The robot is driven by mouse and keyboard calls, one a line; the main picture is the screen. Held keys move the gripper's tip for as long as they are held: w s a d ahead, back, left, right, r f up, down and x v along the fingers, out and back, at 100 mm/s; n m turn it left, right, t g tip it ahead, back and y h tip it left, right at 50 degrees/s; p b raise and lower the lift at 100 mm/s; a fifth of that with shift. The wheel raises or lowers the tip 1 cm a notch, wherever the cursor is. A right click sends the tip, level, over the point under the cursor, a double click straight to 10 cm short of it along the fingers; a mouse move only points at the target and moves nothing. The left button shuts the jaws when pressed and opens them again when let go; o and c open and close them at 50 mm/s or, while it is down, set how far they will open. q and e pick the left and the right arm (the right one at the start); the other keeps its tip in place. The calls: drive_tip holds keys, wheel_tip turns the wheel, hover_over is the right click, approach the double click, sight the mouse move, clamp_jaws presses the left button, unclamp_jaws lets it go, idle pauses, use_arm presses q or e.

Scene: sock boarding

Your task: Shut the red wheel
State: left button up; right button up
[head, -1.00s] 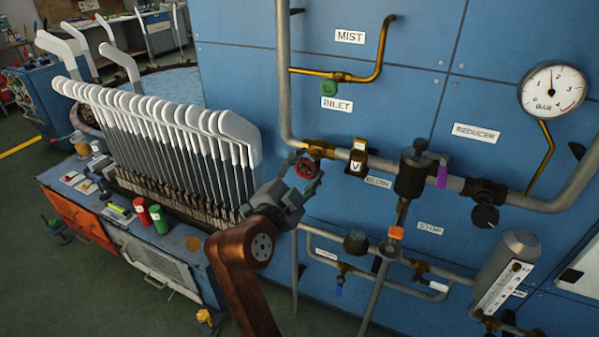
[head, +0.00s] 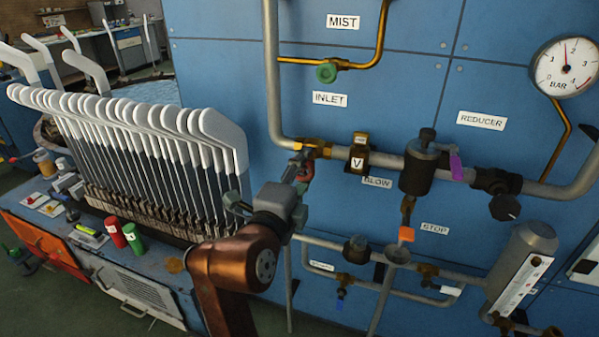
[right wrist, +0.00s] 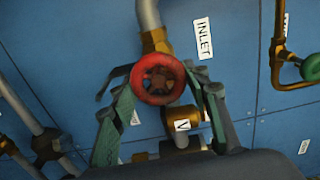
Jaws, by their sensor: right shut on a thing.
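The red wheel (right wrist: 157,79) is a small handwheel on the brass valve at the INLET pipe, and it shows whole in the right wrist view. In the head view only part of the red wheel (head: 307,172) shows past my gripper. My right gripper (right wrist: 158,82) has one green-padded finger on each side of the wheel and is shut on its rim. In the head view my right gripper (head: 300,176) reaches up to the wheel from below left. My left gripper is not in view.
A green handwheel (head: 327,72) sits on the brass MIST line above. A black reducer (head: 420,165) and a gauge (head: 565,67) are to the right. A rack of white-topped sock boards (head: 150,130) stands close left of my arm. A red can (head: 116,232) and a green can (head: 133,238) stand on the bench.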

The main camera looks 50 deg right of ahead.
drive_tip(key=shift+f, duration=0.15)
idle(0.3)
drive_tip(key=o, duration=1.2)
drive_tip(key=shift+c, duration=0.2)
drive_tip(key=v, duration=1.2)
drive_tip(key=shift+w, duration=0.1)
